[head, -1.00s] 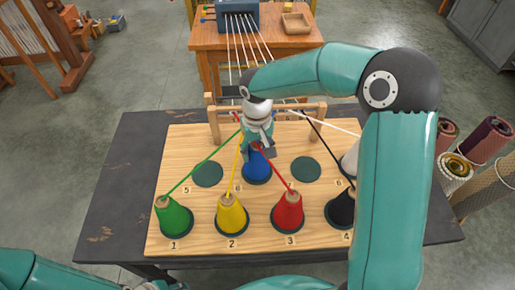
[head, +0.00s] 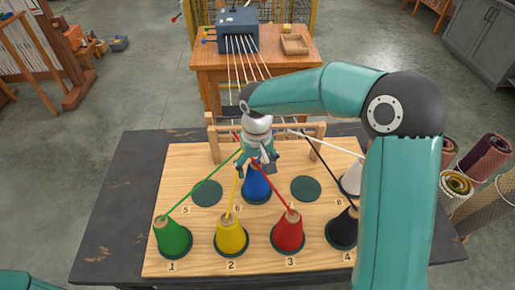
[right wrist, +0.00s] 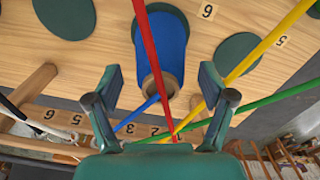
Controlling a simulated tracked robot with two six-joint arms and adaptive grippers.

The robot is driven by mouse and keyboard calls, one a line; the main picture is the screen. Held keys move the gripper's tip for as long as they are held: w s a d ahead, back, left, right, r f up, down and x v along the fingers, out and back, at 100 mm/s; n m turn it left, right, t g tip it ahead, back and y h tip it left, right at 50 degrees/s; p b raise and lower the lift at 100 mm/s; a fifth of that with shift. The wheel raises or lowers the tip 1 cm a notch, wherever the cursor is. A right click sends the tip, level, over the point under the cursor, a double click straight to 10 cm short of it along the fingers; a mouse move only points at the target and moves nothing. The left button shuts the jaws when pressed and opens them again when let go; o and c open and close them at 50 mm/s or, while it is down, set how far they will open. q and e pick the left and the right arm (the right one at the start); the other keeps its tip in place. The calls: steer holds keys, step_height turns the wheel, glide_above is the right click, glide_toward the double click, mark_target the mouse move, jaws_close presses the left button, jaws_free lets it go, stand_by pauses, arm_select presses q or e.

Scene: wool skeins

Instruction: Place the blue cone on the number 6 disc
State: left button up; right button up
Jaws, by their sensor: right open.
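The blue cone (head: 257,187) stands upright on a dark green disc in the back row, with the label 6 (head: 238,208) at its left. The right wrist view also shows the blue cone (right wrist: 172,45) next to the label 6 (right wrist: 207,11). My right gripper (head: 257,162) is over the top of the cone. In the right wrist view its fingers (right wrist: 161,82) are open and apart, one on each side of the cone's top end, clear of it. A red thread crosses in front of the cone. My left gripper is out of view.
Empty discs lie left (head: 207,193) and right (head: 306,188) of the blue cone. Green (head: 172,237), yellow (head: 232,235), red (head: 288,231) and black (head: 342,227) cones fill the front row. Taut threads run to the wooden rack (head: 215,145) behind. My right arm partly hides a white cone (head: 351,180).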

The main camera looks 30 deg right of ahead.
step_height(320, 180, up, 10)
steer(key=shift+r, duration=0.2)
stand_by(0.6)
